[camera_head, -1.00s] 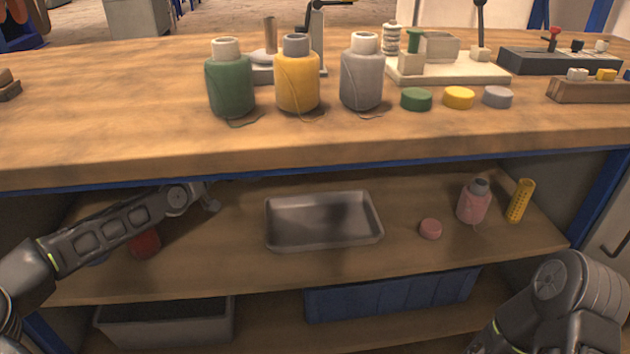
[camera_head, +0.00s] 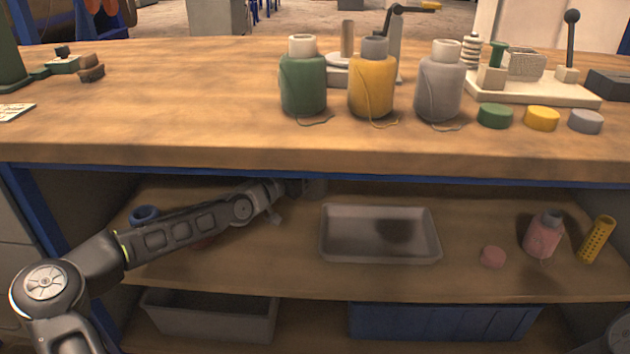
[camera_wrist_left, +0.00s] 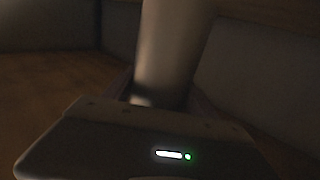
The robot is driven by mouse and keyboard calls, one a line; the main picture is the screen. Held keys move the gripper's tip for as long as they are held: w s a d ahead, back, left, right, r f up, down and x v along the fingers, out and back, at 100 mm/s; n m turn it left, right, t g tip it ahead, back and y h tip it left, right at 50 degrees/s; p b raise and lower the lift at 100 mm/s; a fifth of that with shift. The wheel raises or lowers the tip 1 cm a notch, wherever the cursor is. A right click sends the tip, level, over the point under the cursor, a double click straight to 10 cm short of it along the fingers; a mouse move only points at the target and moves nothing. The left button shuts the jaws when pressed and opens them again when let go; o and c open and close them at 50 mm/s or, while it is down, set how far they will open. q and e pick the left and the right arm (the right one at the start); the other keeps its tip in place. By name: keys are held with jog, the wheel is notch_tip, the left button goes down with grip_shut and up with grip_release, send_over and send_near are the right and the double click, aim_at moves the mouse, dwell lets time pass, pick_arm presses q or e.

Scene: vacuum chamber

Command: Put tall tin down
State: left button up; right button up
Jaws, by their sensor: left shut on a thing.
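The tall tin (camera_wrist_left: 175,50) is a smooth grey cylinder, dimly lit in the left wrist view. My left gripper (camera_wrist_left: 160,105) is shut on it, and the tin stands up from between the fingers, slightly tilted in the picture. In the head view my left gripper (camera_head: 300,188) reaches under the worktop, above the middle shelf (camera_head: 270,275), just left of a grey metal tray (camera_head: 328,252). The tin is barely discernible there in shadow. I cannot tell whether it touches the shelf. My right gripper is not in view.
The worktop edge (camera_head: 300,160) is close above my left arm. A pink bottle (camera_head: 543,236), pink lid (camera_head: 492,257) and yellow perforated cylinder (camera_head: 596,240) stand right of the tray. A blue ring-shaped thing (camera_head: 145,213) is behind my arm.

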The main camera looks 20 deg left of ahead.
pick_arm(q)
jog(key=shift+f+b, duration=1.1)
jog(key=shift+f, duration=1.25)
jog(key=shift+f, duration=0.15)
jog(key=o, duration=1.6)
jog(key=shift+o, duration=0.2)
